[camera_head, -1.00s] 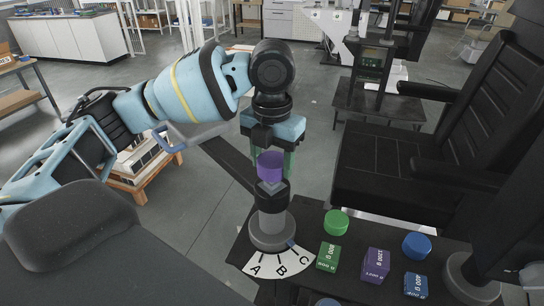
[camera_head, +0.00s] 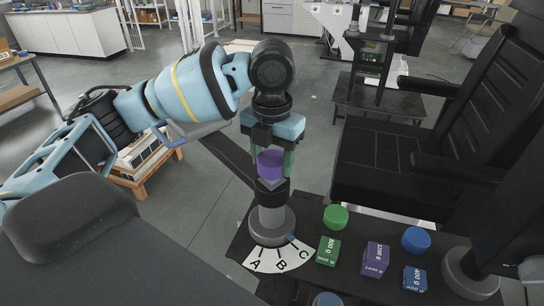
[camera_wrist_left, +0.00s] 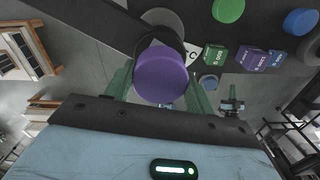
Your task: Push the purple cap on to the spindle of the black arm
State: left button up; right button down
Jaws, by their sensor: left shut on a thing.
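The purple cap (camera_head: 270,163) is above the black hub of the column, at the inner end of the black arm (camera_head: 228,160). A pale grey piece (camera_head: 271,184) shows just under the cap; I cannot tell if it is the spindle or how far the cap is on it. My left gripper (camera_head: 274,164) points down from above, its green fingers on both sides of the cap and shut on it. In the left wrist view the round cap (camera_wrist_left: 161,76) lies between the fingers and hides what is under it. My right gripper is not in view.
A lettered dial (camera_head: 278,259) is at the column's foot. Green, purple and blue weight blocks stand to its right, with a green cap (camera_head: 336,217) and a blue cap (camera_head: 416,239) near them. A black seat (camera_head: 400,175) is at the right, a dark grey seat (camera_head: 90,250) at the lower left.

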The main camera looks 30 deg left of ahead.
pick_arm(q)
jog(key=shift+f, duration=1.25)
dwell(1.8)
jog(key=o, duration=1.1)
jog(key=shift+r, duration=0.1)
jog(key=shift+o, duration=0.2)
jog(key=o, duration=0.4)
jog(key=shift+r, duration=1.2)
jog(key=shift+r, duration=2.4)
jog(key=shift+c, duration=0.5)
grip_shut()
